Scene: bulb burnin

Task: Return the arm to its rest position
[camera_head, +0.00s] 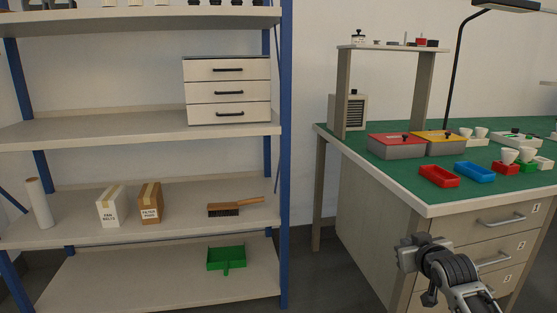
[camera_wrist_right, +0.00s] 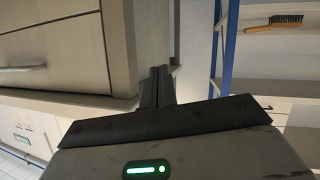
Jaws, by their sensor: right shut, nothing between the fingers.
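My right gripper (camera_head: 410,252) shows at the lower right in the head view, in front of the bench's drawer side, with its arm coming in from the bottom right corner. In the right wrist view its two dark fingers (camera_wrist_right: 160,72) are together with nothing between them. The bench's drawer body (camera_wrist_right: 65,50) fills the left of that view, close to the fingers. My left gripper is in neither view.
The bench (camera_head: 380,178) has a green top with red and blue trays, a red-lidded and a yellow-lidded box, and several bulbs in holders. A blue-post shelf (camera_head: 286,150) stands left, bearing a drawer unit, boxes, a brush and a dustpan. Floor shows between shelf and bench.

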